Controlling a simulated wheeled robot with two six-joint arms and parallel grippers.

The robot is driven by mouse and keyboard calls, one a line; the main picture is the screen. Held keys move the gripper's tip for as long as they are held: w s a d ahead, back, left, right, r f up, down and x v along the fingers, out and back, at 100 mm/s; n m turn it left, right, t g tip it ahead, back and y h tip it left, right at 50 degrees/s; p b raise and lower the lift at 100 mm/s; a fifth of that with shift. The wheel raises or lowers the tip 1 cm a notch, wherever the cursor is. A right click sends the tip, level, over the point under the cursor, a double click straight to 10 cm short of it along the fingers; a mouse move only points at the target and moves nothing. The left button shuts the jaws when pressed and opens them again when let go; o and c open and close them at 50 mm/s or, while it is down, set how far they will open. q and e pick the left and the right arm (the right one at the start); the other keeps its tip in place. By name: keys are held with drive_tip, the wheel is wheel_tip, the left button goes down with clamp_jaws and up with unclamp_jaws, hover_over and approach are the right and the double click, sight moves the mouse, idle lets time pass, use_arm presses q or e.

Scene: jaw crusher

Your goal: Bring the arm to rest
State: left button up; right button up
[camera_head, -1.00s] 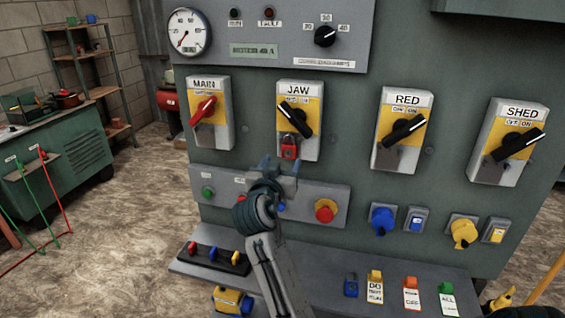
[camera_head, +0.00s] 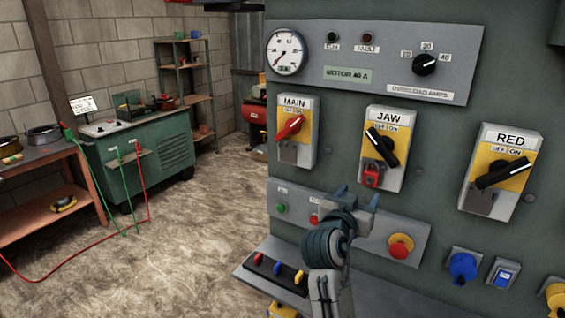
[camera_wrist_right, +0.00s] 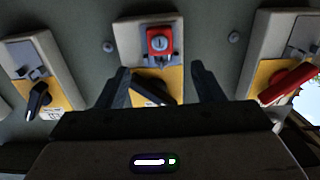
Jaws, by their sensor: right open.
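My right arm comes up from the bottom of the head view. My right gripper (camera_head: 356,197) is open and empty in front of the grey panel (camera_head: 408,217), just below the JAW switch (camera_head: 386,150). A red padlock (camera_head: 372,175) hangs at the lower part of the JAW switch. In the right wrist view, the open fingers (camera_wrist_right: 161,80) stand apart with nothing between them, and the red padlock (camera_wrist_right: 160,41) shows beyond them. The fingers look clear of the padlock. My left gripper is not in view.
The MAIN switch (camera_head: 292,131) and RED switch (camera_head: 497,175) flank JAW. Below are a red mushroom button (camera_head: 400,246) and a ledge with coloured handles (camera_head: 275,268). A green workbench (camera_head: 165,160), an orange table (camera_head: 40,205) and shelves (camera_head: 190,90) stand left. Open floor lies between.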

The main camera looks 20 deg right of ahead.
drive_tip(key=s+a+f+n+g+y, duration=0.1)
drive_tip(key=s+f+n+y, duration=0.1)
drive_tip(key=s+f, duration=0.45)
drive_tip(key=s+f+n+g+y, duration=0.1)
drive_tip(key=s+f+n+y, duration=0.15)
drive_tip(key=f, duration=0.65)
drive_tip(key=s+a+f+n+g+y, duration=0.1)
drive_tip(key=s+f+y, duration=0.2)
drive_tip(key=s+f, duration=0.3)
drive_tip(key=s+a+f+n+g+y, duration=0.25)
drive_tip(key=s+f, duration=0.25)
drive_tip(key=s, duration=0.4)
drive_tip(key=s+a+f+n+g+y, duration=0.25)
drive_tip(key=s+f, duration=0.25)
drive_tip(key=s, duration=0.3)
wheel_tip(320, 180, down, 32)
drive_tip(key=s+d+g, duration=0.1)
drive_tip(key=d+g, duration=0.1)
drive_tip(key=s+d+f, duration=0.1)
drive_tip(key=s+f, duration=1.7)
drive_tip(key=shift+s+g, duration=0.25)
drive_tip(key=shift+g, duration=0.15)
